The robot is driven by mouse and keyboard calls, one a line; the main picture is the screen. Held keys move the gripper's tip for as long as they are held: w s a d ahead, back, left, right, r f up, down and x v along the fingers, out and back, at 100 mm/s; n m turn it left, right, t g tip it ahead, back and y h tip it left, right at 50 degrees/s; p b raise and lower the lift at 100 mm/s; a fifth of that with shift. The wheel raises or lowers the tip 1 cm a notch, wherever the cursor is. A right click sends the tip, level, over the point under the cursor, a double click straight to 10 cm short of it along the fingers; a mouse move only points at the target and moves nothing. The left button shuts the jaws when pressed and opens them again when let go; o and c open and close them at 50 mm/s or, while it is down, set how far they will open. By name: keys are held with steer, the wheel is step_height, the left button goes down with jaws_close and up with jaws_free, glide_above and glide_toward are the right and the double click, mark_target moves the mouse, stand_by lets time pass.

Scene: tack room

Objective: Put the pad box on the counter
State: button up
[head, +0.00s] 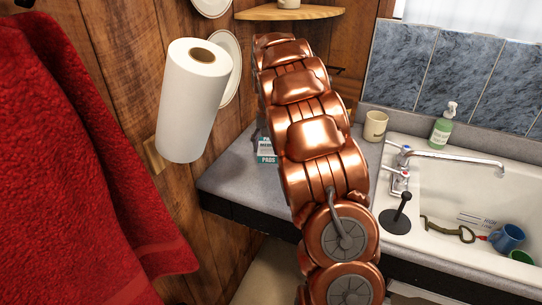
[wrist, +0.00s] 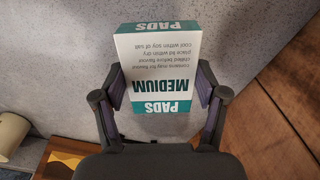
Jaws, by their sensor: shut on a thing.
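The pad box (wrist: 158,62) is white and teal, with "PADS" and "MEDIUM" printed upside down in the wrist view. My gripper (wrist: 160,84) is shut on it, one finger against each side. In the head view, a small part of the pad box (head: 266,154) shows at the left of my copper arm, which hides the rest of it and my gripper. The grey speckled counter (head: 232,182) lies under the box, and also fills much of the wrist view (wrist: 65,60). I cannot tell whether the box touches the counter.
A beige mug (head: 375,126) stands right of my arm, near a soap bottle (head: 443,125). A paper towel roll (head: 193,100) and red towel (head: 75,150) hang at left. A wooden corner shelf (head: 290,13) is above.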

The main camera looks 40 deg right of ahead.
mark_target(269, 167)
steer(key=shift+f+p, duration=0.7)
steer(key=shift+f, duration=1.85)
steer(key=shift+f, duration=0.1)
steer(key=o, duration=1.1)
steer(key=shift+o, duration=0.2)
step_height(269, 167, up, 12)
steer(key=b, duration=0.3)
